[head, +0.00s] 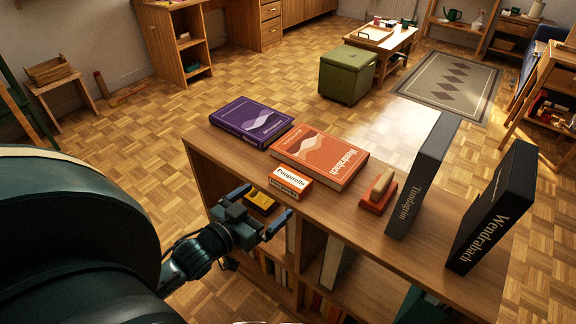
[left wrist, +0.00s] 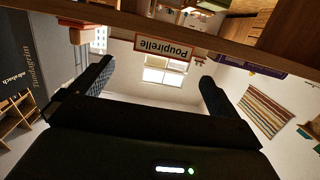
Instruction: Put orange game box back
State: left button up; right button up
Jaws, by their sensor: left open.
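A small orange and white box lettered Poupirelle (head: 289,181) lies near the front edge of the bookcase top (head: 340,207). A larger flat orange box or book lettered Wendrabach (head: 320,155) lies just behind it; I cannot tell for certain which is the game box. My left gripper (head: 262,207) is open and empty, in front of the bookcase and a little below its top, left of the small box. In the left wrist view the small box (left wrist: 163,46) shows beyond and between the two spread fingers (left wrist: 156,74). My right gripper is not in view.
A purple book (head: 251,122) lies at the top's left end. An orange block with a tan piece (head: 378,191) and two upright dark volumes, grey (head: 423,180) and black (head: 492,207), stand to the right. Books fill compartments below, with a yellow item (head: 260,200) near my gripper.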

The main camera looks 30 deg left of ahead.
aim_at(295, 173)
pick_arm(q)
jog(key=w, duration=0.4)
jog(key=w+f, duration=0.1)
jog(key=w, duration=0.3)
jog(key=w+f, duration=0.1)
jog(key=w, duration=0.4)
jog(key=shift+d, duration=0.3)
jog(key=shift+c, duration=0.3)
jog(key=c, duration=0.8)
